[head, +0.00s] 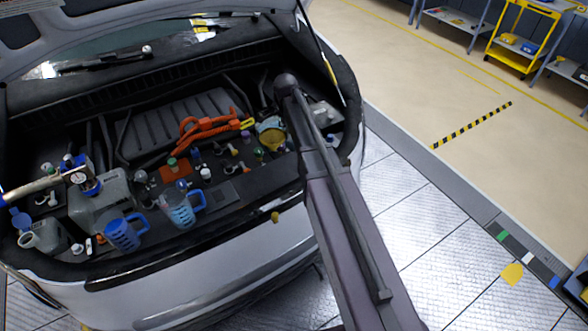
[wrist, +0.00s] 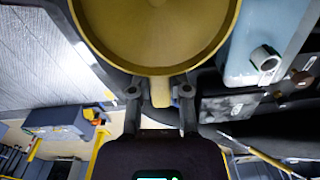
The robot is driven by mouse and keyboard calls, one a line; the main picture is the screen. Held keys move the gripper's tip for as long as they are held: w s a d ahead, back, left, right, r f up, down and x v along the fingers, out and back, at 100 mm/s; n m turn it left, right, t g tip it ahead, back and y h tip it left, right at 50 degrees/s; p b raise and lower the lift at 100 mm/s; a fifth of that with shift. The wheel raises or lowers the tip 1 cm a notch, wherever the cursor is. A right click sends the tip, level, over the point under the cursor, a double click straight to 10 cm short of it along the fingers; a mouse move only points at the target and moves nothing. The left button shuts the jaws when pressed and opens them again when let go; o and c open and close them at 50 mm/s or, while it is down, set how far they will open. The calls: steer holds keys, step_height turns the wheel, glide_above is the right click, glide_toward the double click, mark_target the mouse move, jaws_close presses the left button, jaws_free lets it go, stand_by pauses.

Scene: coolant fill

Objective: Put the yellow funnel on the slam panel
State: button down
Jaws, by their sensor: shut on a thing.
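The yellow funnel (wrist: 150,65) fills the top of the wrist view, its wide round mouth facing the camera. My gripper (wrist: 160,93) is shut on the funnel's short tab, one finger on each side. In the head view the funnel (head: 272,139) shows over the right part of the engine bay, just left of my arm. Whether it touches anything below cannot be told. The slam panel (head: 247,190) is the dark strip along the bay's front edge, nearer the camera than the funnel. My arm hides its right end and the gripper in the head view.
Two blue jugs (head: 124,233) (head: 180,207) and a grey canister (head: 100,205) stand at the left front of the bay. Several small caps and fittings lie around the middle. Orange cables (head: 207,127) cross behind. A pale blue container (wrist: 265,40) is close right of the funnel.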

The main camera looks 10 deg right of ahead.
steer(key=shift+d, duration=0.2)
steer(key=s+d+f+b, duration=0.2)
steer(key=s, duration=0.7)
steer(key=s+d+f+n+b, duration=0.1)
steer(key=s+d+f+b, duration=0.1)
steer(key=s, duration=0.8)
steer(key=shift+d+f+b, duration=0.3)
steer(key=shift+d+b, duration=0.05)
steer(key=shift+d, duration=0.45)
steer(key=w+a, duration=0.1)
steer(key=w, duration=0.3)
steer(key=w+a+f+b, duration=0.1)
steer(key=w+a, duration=0.1)
steer(key=w, duration=0.3)
steer(key=w+a, duration=0.1)
steer(key=w, duration=0.4)
steer(key=shift+a+f, duration=0.15)
steer(key=shift+f, duration=0.05)
